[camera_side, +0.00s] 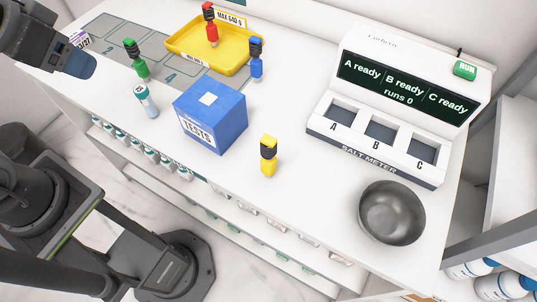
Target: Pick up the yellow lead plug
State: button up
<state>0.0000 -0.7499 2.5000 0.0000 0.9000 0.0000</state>
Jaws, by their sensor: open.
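The yellow lead plug (268,166) stands upright on the white counter (225,190), with a dark band around its upper part. It is to the right of the blue TESTS box (213,118) and apart from it, near the counter's front edge. My gripper's jaws are not in view. Only dark links of my arm show, at the upper left and lower left, well away from the plug.
A red plug (212,31) stands in the yellow tray (180,47). The salt meter (360,162) and a dark bowl (391,213) are to the right.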

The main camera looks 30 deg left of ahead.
jog(key=m+g, duration=0.6)
jog(key=m, duration=1.4)
send_over(268, 139)
notch_tip(268, 139, down, 2)
notch_tip(268, 139, down, 8)
jog(key=shift+s+a+f, duration=0.1)
jog(key=shift+s, duration=0.05)
notch_tip(268, 139, down, 5)
jog(key=shift+f, duration=0.1)
jog(key=c, duration=1)
